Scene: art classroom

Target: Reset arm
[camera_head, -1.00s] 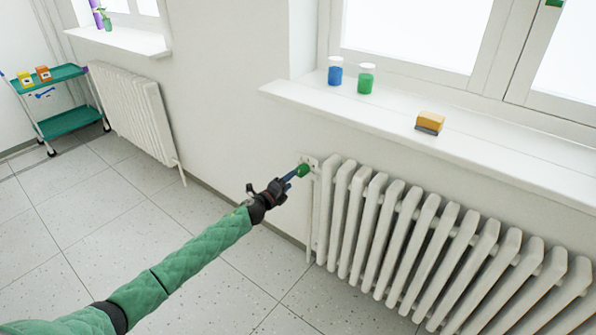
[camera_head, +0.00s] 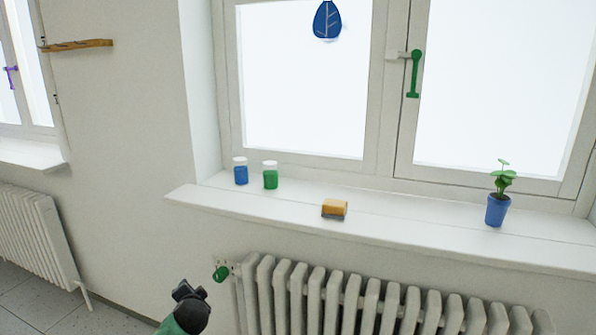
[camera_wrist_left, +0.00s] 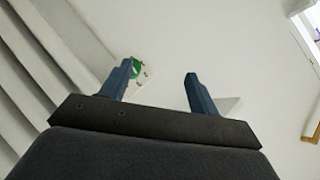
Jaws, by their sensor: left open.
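My left arm comes in at the bottom of the head view, with the dark left gripper (camera_head: 190,290) low and to the left of the radiator. Its fingers are hard to make out there. In the left wrist view the two blue fingers of the left gripper (camera_wrist_left: 160,75) stand apart with nothing between them. A green knob (camera_head: 221,273) sits on a wall plate at the radiator's left end, apart from the gripper. The green knob (camera_wrist_left: 136,68) also shows in the wrist view, partly behind one finger. My right gripper is not in view.
The white radiator (camera_head: 345,300) is right of the gripper under the windowsill (camera_head: 420,235). On the sill stand a blue jar (camera_head: 241,174), a green jar (camera_head: 270,178), a yellow sponge (camera_head: 334,208) and a potted plant (camera_head: 496,209). Another radiator (camera_head: 35,235) is at left.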

